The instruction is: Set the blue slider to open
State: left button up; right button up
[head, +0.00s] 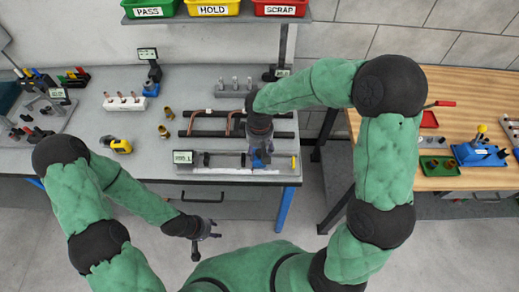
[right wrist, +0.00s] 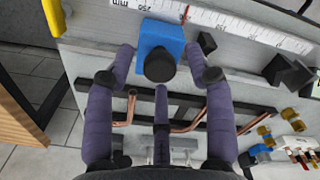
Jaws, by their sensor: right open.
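The blue slider (right wrist: 160,42) shows in the right wrist view as a blue block with a dark round knob, beside a white ruler scale (right wrist: 240,25). In the head view the blue slider (head: 261,158) sits on the rail fixture at the table's front edge, partly hidden by my right gripper. My right gripper (head: 260,140) is above it. In the right wrist view its purple fingers (right wrist: 160,70) are spread to either side of the block, with a third finger below the knob. Contact cannot be told. My left gripper (head: 208,232) hangs empty in front of the table; its opening is unclear.
Copper tubes (head: 205,122) lie on dark bars behind the rail. A small display (head: 183,157) stands at the rail's left end, a yellow piece (head: 293,161) at its right. Green, yellow and red bins stand at the back. A wooden table (head: 460,100) is at the right.

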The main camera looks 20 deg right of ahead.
grip_shut()
jog(key=d, duration=0.2)
jog(key=s+d, duration=0.1)
jog(key=d, duration=0.3)
jog(key=shift+s+d, duration=0.2)
jog(key=shift+s, duration=0.2)
grip_release()
jog(key=shift+r, duration=0.15)
notch_tip(320, 180, up, 12)
